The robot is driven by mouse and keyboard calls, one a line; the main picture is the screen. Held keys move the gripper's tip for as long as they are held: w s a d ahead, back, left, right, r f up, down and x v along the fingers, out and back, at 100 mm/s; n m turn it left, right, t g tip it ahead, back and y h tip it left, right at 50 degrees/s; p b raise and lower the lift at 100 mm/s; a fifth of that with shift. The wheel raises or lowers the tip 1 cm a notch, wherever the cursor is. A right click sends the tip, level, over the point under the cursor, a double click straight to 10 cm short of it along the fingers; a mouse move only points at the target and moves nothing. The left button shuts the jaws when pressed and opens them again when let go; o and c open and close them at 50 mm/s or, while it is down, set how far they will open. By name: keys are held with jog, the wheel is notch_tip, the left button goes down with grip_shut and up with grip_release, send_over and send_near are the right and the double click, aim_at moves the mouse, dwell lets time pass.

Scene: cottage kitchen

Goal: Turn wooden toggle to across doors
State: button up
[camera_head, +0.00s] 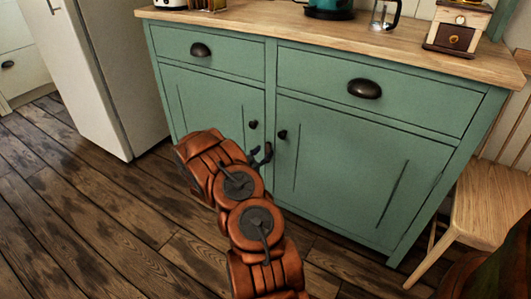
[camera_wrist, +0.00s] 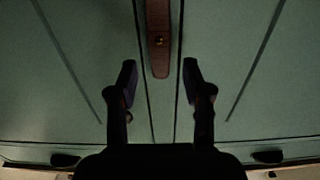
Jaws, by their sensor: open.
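The wooden toggle (camera_wrist: 158,22) is a reddish-brown strip with a brass screw in its middle. It lies lengthwise along the narrow upright between the two green doors, not across them. The left door (camera_head: 215,105) and right door (camera_head: 345,170) look shut. My gripper (camera_head: 262,154) is in front of the doors, low near the upright; it also shows in the wrist view (camera_wrist: 159,72). Its fingers are open and empty, one to each side of the toggle's near end in the picture. I cannot tell their distance from it. The toggle is hidden in the head view.
Dark round knobs sit on the left door (camera_head: 253,124) and right door (camera_head: 282,134), close to my gripper. Drawers with cup pulls (camera_head: 365,89) are above. A wooden chair (camera_head: 490,205) stands right, a white fridge (camera_head: 95,75) left. The floor in front is clear.

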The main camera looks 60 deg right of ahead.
jog(key=shift+d, duration=1.1)
jog(key=shift+w, duration=0.1)
jog(key=shift+c, duration=0.2)
grip_shut()
